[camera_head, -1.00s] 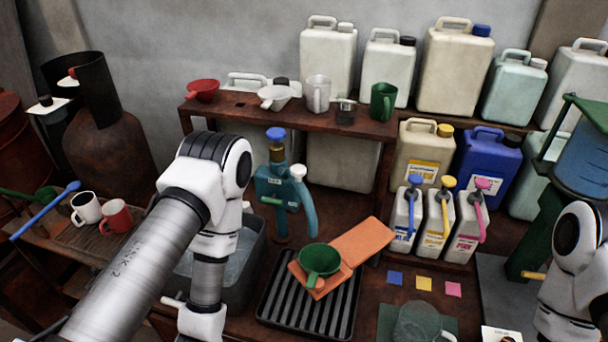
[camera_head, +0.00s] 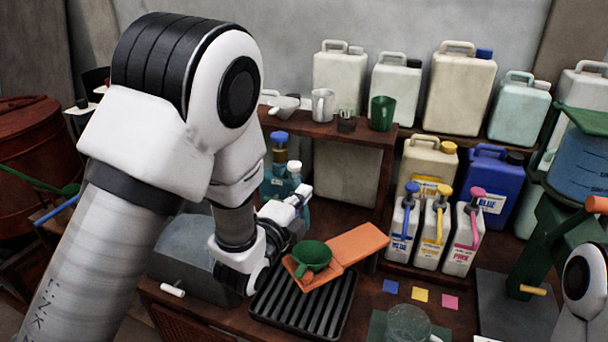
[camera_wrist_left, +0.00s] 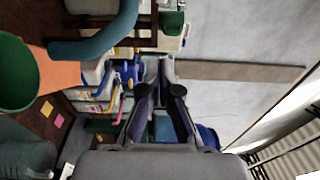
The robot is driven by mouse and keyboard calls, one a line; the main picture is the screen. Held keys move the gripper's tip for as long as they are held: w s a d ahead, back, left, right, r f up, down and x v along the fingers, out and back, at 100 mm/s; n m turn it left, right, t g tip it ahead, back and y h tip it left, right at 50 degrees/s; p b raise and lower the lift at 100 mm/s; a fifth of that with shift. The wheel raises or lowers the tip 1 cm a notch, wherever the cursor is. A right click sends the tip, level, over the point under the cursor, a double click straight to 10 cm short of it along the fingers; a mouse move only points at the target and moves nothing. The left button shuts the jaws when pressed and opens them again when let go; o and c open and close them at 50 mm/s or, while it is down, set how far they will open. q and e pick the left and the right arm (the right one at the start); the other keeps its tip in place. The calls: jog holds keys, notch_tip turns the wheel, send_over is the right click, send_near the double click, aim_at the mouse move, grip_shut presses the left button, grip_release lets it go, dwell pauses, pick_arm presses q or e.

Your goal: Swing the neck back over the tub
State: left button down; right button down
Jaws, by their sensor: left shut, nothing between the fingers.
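The teal tap (camera_head: 271,184) with a blue knob (camera_head: 279,136) stands behind my left arm. Its curved neck is mostly hidden in the head view. In the left wrist view the teal neck (camera_wrist_left: 100,38) curves across the upper left, above the green funnel-like cup and orange board. The grey tub (camera_head: 182,262) is left of the tap, partly covered by my arm. My left gripper (camera_head: 303,190) is beside the tap, shut and empty. In the left wrist view its fingers (camera_wrist_left: 166,65) appear apart from the neck. My right gripper is out of view.
The green cup (camera_head: 311,256) sits on an orange board (camera_head: 358,243) over a black drip rack (camera_head: 298,306). Blue, yellow and pink pump bottles (camera_head: 434,232) stand to the right. A shelf (camera_head: 330,132) holding cups is behind the tap.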

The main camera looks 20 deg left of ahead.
aim_at(292, 182)
pick_arm(q)
jog(key=w+d+p, duration=0.2)
jog(key=w+p, duration=0.2)
jog(key=w, duration=0.6)
jog(key=a, duration=0.2)
jog(key=s+a+p, duration=0.1)
jog(key=a, duration=0.1)
jog(key=shift+a, duration=0.2)
